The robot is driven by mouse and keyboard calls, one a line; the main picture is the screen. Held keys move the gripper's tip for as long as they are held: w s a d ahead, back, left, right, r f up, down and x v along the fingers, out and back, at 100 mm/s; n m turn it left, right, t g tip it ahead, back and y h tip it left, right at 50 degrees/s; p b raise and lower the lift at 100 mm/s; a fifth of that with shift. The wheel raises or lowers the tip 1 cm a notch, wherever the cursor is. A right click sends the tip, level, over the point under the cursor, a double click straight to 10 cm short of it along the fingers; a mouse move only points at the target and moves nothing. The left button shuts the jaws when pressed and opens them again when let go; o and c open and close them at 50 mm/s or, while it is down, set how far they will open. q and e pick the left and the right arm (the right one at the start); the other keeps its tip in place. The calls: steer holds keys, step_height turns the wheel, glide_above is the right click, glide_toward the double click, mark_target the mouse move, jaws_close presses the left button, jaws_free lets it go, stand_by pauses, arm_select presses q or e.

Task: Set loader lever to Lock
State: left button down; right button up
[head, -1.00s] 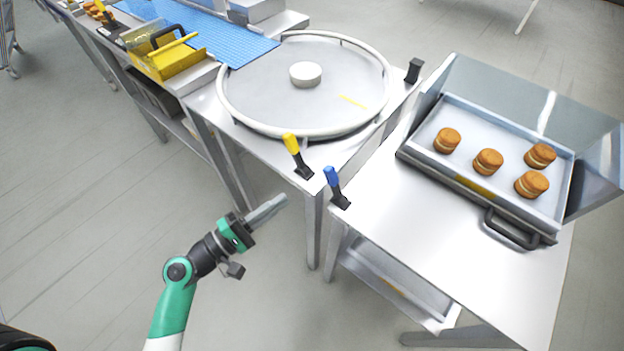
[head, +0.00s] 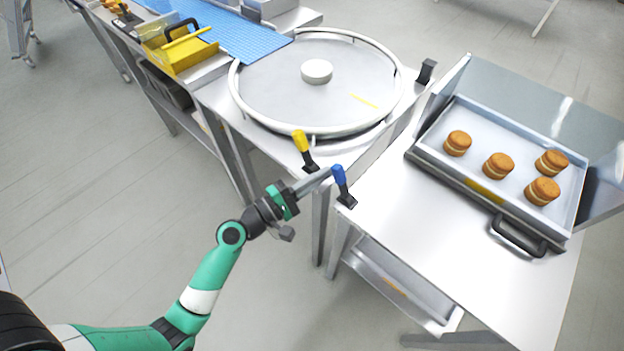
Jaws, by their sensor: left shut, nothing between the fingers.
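Two levers stand at the near corners of the tables. One has a yellow handle (head: 300,141) and stands at the round turntable's table. The other has a blue handle (head: 339,176) on a black base and stands at the near left corner of the right table. Both lean slightly left at the top. Which one is the loader lever, I cannot tell; no Lock label is readable. My left gripper (head: 327,174) is shut and empty, its tips at or just beside the blue handle. I cannot tell whether they touch. My right gripper is not in view.
The turntable (head: 268,122) has a raised rim and a white disc (head: 317,71) at its centre. A tray (head: 470,118) with several filled rounds sits on the right table (head: 440,235), its black handle (head: 519,236) facing front. A yellow box (head: 180,56) stands at the back left.

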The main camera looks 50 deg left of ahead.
arm_select(q)
steer(key=shift+d+r, duration=0.1)
steer(key=shift+r, duration=0.05)
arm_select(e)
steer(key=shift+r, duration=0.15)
arm_select(q)
steer(key=shift+d+r+m+p, duration=0.1)
steer(key=shift+d+m+p, duration=0.05)
steer(key=shift+m+p, duration=0.25)
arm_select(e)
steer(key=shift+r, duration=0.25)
